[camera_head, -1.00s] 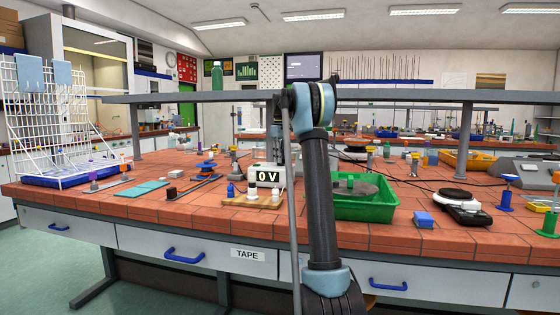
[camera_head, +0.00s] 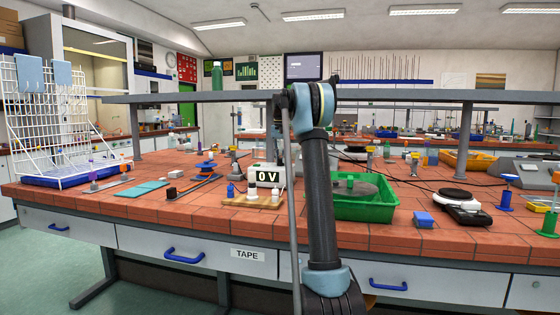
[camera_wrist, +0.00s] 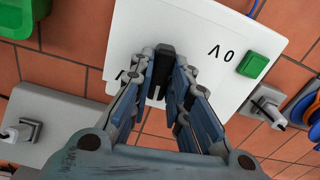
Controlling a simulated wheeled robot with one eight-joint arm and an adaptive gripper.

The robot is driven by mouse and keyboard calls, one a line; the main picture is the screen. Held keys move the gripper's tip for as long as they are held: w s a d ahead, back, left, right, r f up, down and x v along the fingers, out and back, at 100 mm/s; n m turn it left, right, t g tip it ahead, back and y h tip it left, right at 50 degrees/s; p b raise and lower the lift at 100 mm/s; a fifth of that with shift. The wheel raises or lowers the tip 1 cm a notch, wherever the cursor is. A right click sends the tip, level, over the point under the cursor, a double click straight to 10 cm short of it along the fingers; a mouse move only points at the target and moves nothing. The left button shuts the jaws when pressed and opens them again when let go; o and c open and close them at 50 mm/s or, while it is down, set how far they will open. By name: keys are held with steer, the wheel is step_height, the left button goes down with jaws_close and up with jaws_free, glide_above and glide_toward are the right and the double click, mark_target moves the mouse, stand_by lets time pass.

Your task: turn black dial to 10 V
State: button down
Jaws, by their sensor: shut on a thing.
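The white power supply (camera_head: 282,176) stands on the red tiled bench, and its display reads 0 V. In the wrist view I look down on its white face (camera_wrist: 205,40), with upside-down "0 V" lettering and a green square button (camera_wrist: 252,65). The black dial (camera_wrist: 162,72) is a narrow upright grip near the middle. My gripper (camera_wrist: 163,56) is shut on the dial, one finger on each side. The fingers hide part of the markings around it. In the head view my arm hides much of this spot.
A green tray (camera_head: 366,210) stands just right of the supply. A wooden board (camera_head: 250,202) with small bottles lies in front. A grey shelf rail (camera_head: 400,96) runs above the bench. A blue box (camera_head: 424,219) and a black-and-white scale (camera_head: 458,200) stand farther right.

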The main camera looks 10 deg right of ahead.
mark_target(280, 158)
steer(key=shift+a+m, duration=0.1)
steer(key=shift+m, duration=0.5)
steer(key=c, duration=1.5)
jaws_free()
steer(key=shift+r, duration=0.1)
step_height(280, 158, up, 12)
steer(key=shift+w+f, duration=0.1)
steer(key=shift+f, duration=0.05)
